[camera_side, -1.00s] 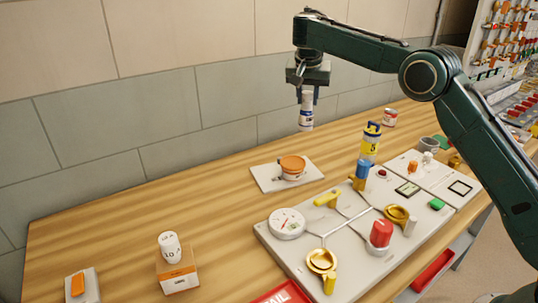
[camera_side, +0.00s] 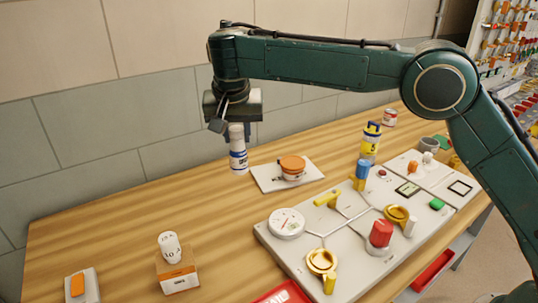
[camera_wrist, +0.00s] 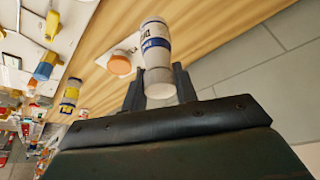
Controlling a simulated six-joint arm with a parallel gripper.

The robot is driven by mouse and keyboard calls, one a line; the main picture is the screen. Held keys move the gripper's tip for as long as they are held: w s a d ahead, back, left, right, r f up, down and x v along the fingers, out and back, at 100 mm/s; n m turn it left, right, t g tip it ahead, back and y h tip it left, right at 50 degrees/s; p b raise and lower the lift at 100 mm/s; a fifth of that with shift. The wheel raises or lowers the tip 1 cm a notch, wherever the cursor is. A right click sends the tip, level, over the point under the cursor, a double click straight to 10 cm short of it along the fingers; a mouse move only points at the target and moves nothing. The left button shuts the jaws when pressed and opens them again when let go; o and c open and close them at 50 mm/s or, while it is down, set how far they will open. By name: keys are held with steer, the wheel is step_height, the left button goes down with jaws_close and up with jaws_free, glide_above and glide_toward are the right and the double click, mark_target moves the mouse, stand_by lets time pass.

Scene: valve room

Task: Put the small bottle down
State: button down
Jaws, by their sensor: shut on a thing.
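The small bottle (camera_side: 238,157) is white with a blue label band. My gripper (camera_side: 238,132) is shut on its upper part and holds it upright. In the side view it appears left of the white plate with the orange-lidded jar, near the back wall; I cannot tell for sure how far its base is above the table. In the wrist view the bottle (camera_wrist: 157,50) sits between the two fingers of my gripper (camera_wrist: 160,85).
A white plate with an orange-lidded jar (camera_side: 292,166) is right of the bottle. A valve board (camera_side: 290,248) lies in front. A white cylinder (camera_side: 170,246) stands on an orange-and-white box (camera_side: 178,275). The wooden table (camera_side: 110,225) is clear at the left middle.

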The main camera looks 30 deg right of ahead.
step_height(320, 180, down, 14)
steer(key=shift+r, duration=0.2)
stand_by(1.2)
steer(key=shift+f, duration=0.15)
steer(key=c, duration=1.1)
jaws_free()
steer(key=v, duration=1.2)
steer(key=shift+r, duration=0.25)
